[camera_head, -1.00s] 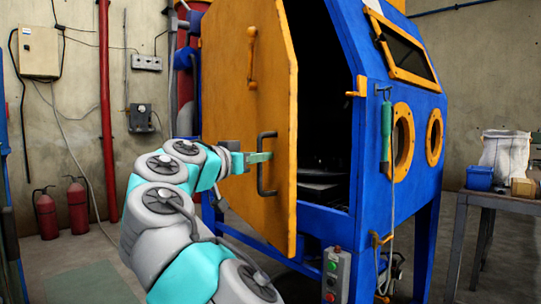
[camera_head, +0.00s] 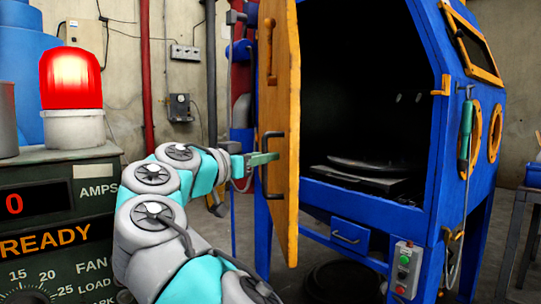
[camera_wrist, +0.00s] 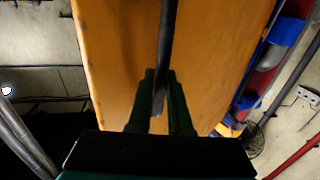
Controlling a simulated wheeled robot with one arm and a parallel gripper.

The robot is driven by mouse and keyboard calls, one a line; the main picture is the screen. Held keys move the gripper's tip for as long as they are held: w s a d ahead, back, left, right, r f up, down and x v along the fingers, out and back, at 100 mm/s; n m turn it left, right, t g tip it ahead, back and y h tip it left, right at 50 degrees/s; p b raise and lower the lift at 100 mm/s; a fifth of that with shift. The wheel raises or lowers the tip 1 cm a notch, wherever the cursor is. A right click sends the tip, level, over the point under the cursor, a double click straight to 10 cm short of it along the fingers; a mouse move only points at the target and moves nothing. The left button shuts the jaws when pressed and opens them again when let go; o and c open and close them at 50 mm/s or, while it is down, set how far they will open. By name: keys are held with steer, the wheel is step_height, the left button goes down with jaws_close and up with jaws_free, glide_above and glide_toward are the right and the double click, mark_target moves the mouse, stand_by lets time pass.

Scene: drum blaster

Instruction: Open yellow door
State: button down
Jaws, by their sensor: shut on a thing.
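The yellow door (camera_head: 281,95) of the blue blasting cabinet (camera_head: 418,30) stands swung wide open, seen nearly edge-on in the head view. Its dark bar handle (camera_head: 264,150) is on the door's face toward the left. My gripper (camera_head: 274,158) is at the handle, with its teal fingers around the bar. In the wrist view, the two dark fingers (camera_wrist: 160,100) are closed on the handle bar (camera_wrist: 166,45), with the yellow door face (camera_wrist: 215,50) behind it. The cabinet's dark inside shows a round plate (camera_head: 375,164).
A control panel with a red lamp (camera_head: 72,80) stands close at the left. A grey button box (camera_head: 405,268) and a hanging green tool (camera_head: 465,130) are on the cabinet's right side. A table (camera_head: 520,225) stands at the far right.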

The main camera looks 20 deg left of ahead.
mark_target(264, 143)
steer(key=c, duration=0.8)
jaws_free()
steer(key=shift+w, duration=0.1)
steer(key=shift+c, duration=0.2)
step_height(264, 143, up, 4)
steer(key=p, duration=0.4)
steer(key=shift+s+d+f+b, duration=0.2)
steer(key=shift+f+b, duration=0.25)
steer(key=shift+b, duration=0.5)
steer(key=s+d+r+b, duration=0.2)
steer(key=s+d+b, duration=0.6)
steer(key=s+b, duration=0.5)
steer(key=shift+s+d, duration=0.1)
steer(key=shift+c, duration=0.3)
